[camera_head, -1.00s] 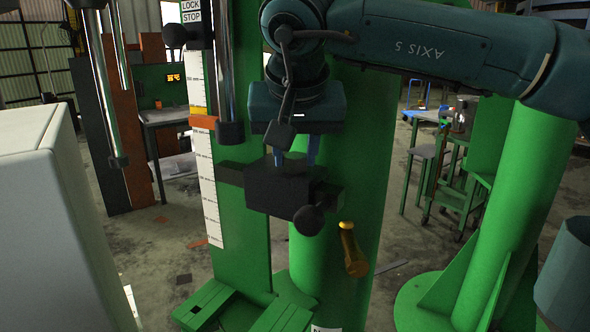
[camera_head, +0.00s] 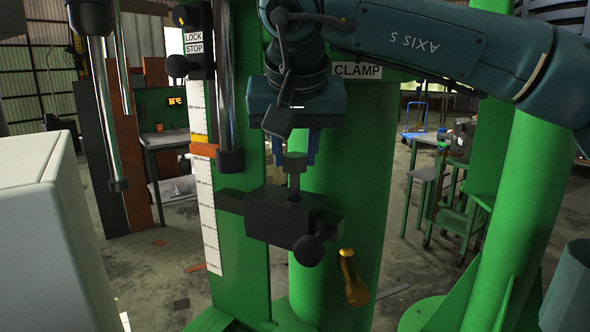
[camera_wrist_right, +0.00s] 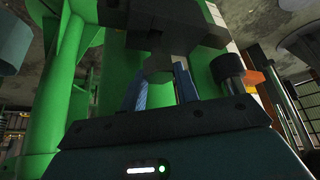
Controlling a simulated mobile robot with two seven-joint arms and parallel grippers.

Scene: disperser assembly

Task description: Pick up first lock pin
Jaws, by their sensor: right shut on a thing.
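The first lock pin (camera_head: 294,177) is a dark grey pin with a wider head. It stands upright at the top of the black clamp block (camera_head: 285,221), its shaft showing above the block; whether its lower end is still inside is hidden. My right gripper (camera_head: 295,157) is above the block, its blue fingers shut on the pin's head. In the right wrist view the pin's head (camera_wrist_right: 158,68) sits between the two blue fingers, with the black block beyond it. My left gripper is not in view.
A green column (camera_head: 350,190) labelled CLAMP stands behind the block. A black round knob (camera_head: 309,250) and a yellow handle (camera_head: 353,280) stick out near it. A chrome rod (camera_head: 225,80) and a white scale (camera_head: 206,215) are to the left.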

